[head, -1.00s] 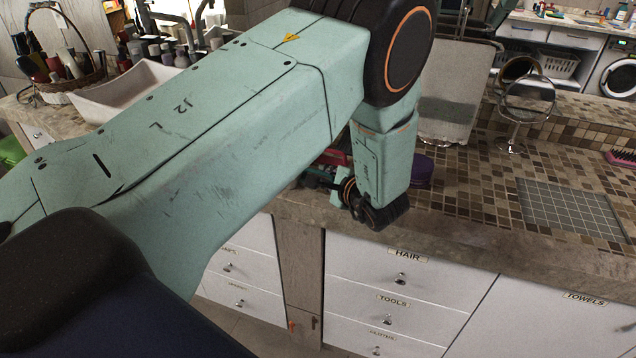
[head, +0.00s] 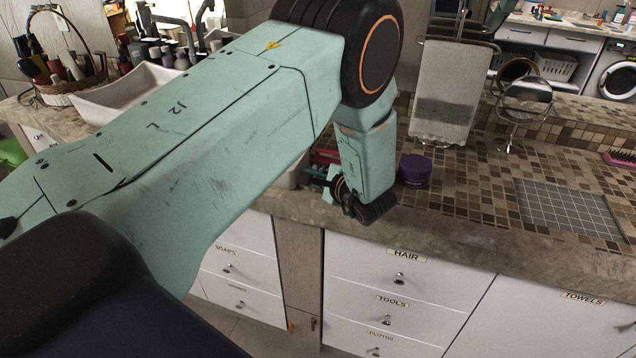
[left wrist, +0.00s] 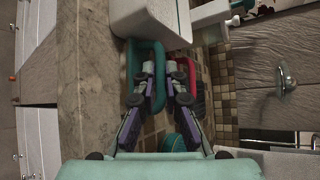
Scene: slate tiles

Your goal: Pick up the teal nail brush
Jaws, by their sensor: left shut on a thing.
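The teal nail brush (left wrist: 159,62) shows in the left wrist view as a rounded teal loop. One side of it lies between the fingers of my left gripper (left wrist: 161,80), which is shut on it. In the head view my left gripper (head: 350,197) is low over the counter's front edge, mostly hidden by its own wrist. A small teal patch beside it there may be the brush. I cannot tell whether the brush is clear of the counter. My right gripper is not in view.
A red brush-like thing (left wrist: 190,78) is close beside the fingers. A purple jar (head: 415,170) stands right of my wrist. A white basin (head: 125,92), a towel stand (head: 443,95) and a round mirror (head: 524,98) are further back. The tiled counter at right is mostly clear.

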